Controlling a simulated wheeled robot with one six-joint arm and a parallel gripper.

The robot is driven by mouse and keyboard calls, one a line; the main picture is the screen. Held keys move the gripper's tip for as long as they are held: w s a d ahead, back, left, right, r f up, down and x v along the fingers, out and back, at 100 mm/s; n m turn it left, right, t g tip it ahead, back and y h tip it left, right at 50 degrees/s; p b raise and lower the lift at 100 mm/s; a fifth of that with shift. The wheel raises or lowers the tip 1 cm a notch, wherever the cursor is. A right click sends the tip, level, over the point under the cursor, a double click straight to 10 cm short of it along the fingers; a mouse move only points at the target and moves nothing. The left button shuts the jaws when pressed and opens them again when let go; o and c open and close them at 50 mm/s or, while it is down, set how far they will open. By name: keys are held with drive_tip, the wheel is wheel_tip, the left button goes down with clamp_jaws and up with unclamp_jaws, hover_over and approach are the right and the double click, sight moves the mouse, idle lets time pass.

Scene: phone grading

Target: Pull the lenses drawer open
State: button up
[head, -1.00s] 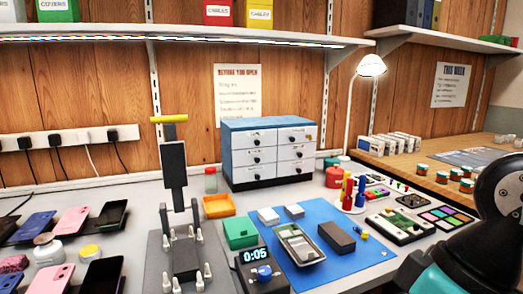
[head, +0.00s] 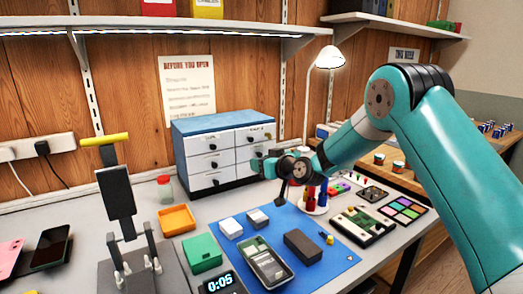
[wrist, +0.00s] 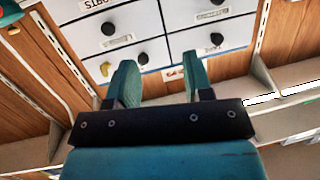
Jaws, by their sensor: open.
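The drawer cabinet (head: 222,125) has a blue top and white drawers in two columns, with black knobs and small labels. All its drawers look shut. I cannot read which label says lenses. My gripper (head: 260,166) is in front of the right column and hides part of its lower drawers. The wrist view shows the cabinet front upside down, with my open gripper (wrist: 160,62) pointing at it. Nothing is between the fingers. A black knob (wrist: 142,58) shows near the left finger and another knob (wrist: 216,38) shows beyond the right finger; neither is gripped.
A blue mat (head: 310,245) with a phone tray (head: 266,264) and a dark block (head: 303,245) lies in front of the cabinet. An orange tray (head: 177,219) and a red-lidded jar (head: 165,189) stand left. A lamp (head: 329,58) stands right, a shelf (head: 190,28) runs above.

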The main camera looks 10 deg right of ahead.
sight(261, 156)
drive_tip(key=w+d+f+m+t+h, duration=0.1)
drive_tip(key=w+d+f+t, duration=0.2)
drive_tip(key=w+d, duration=0.2)
drive_tip(key=shift+p+x, duration=0.65)
drive_tip(key=shift+x, duration=2.9)
clamp_jaws()
